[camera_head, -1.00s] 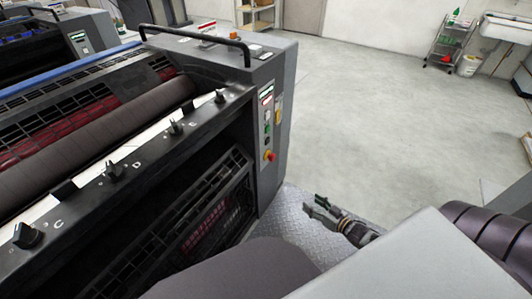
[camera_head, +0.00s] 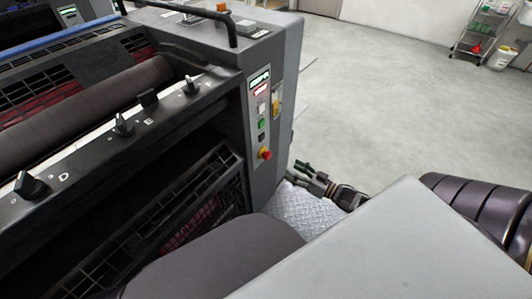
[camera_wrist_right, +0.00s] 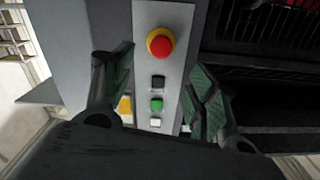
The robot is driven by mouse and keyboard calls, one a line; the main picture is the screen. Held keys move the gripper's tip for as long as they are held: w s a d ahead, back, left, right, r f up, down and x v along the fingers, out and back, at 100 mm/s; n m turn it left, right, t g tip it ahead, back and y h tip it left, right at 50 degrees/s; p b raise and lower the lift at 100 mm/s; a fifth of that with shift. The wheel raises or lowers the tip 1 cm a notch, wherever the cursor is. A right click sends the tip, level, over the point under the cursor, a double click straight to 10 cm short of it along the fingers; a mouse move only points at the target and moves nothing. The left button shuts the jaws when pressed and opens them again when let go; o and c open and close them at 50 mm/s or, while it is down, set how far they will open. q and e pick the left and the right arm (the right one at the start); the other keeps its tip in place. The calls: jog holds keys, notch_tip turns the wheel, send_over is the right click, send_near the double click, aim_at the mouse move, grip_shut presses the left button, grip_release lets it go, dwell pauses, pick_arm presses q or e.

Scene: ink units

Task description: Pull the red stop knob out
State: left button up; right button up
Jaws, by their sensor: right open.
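The red stop knob (camera_head: 265,154) sits on a yellow base low on the control panel at the end of the grey machine. It also shows in the right wrist view (camera_wrist_right: 160,42), seen face on, ahead of and between the fingers. My right gripper (camera_head: 307,172) is to the right of the knob in the head view, open and empty. In the right wrist view its green-padded fingers (camera_wrist_right: 160,75) are spread apart and do not touch the knob. My left gripper is not in view.
The panel also has a green button (camera_wrist_right: 156,104), a black button (camera_wrist_right: 158,81) and a white button (camera_wrist_right: 155,122) in line with the knob. A black handrail (camera_head: 232,30) crosses the machine's top. A metal tread plate (camera_head: 300,207) lies below the panel. The floor to the right is open.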

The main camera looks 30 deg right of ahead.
aim_at(270, 157)
jog(key=shift+r, duration=0.1)
jog(key=shift+w, duration=0.15)
jog(key=b+x, duration=0.2)
jog(key=x, duration=0.4)
jog(key=shift+w+a, duration=0.2)
jog(key=shift+b+x, duration=0.6)
jog(key=shift+x, duration=0.85)
jog(key=shift+b+x, duration=0.35)
jog(key=shift+x, duration=0.6)
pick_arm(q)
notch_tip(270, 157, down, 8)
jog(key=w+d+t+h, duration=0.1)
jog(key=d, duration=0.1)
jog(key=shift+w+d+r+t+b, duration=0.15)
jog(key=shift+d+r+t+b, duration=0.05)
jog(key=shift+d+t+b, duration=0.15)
pick_arm(e)
jog(key=shift+x, duration=1.15)
